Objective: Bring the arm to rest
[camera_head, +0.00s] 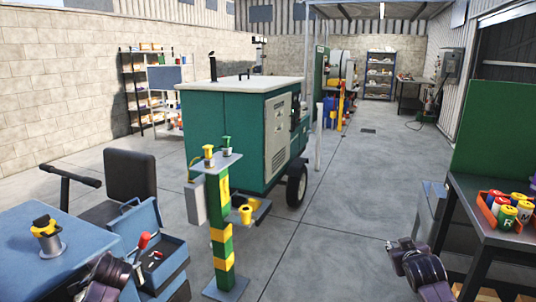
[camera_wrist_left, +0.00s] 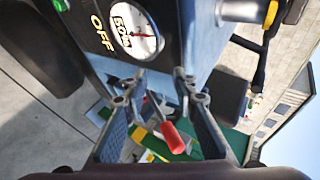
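My left gripper (camera_wrist_left: 162,76) is open in the left wrist view, its two fingers apart. A lever with a red handle (camera_wrist_left: 172,137) shows between the fingers; I cannot tell whether they touch it. In the head view my left gripper (camera_head: 130,266) is at the lower left, by the red handle (camera_head: 144,240) and the open blue case (camera_head: 168,263). My right gripper (camera_head: 405,246) is at the lower right of the head view, over bare floor and apart from the bench. Its fingers are too small and dark to tell their opening.
A blue table (camera_head: 85,240) is at left. A green-yellow post (camera_head: 222,245) stands before the green generator (camera_head: 240,130). At right, a bench (camera_head: 500,230) bears a red tray of coloured cans (camera_head: 507,215). A dial (camera_wrist_left: 135,28) marked OFF is near the left fingers. The middle floor is clear.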

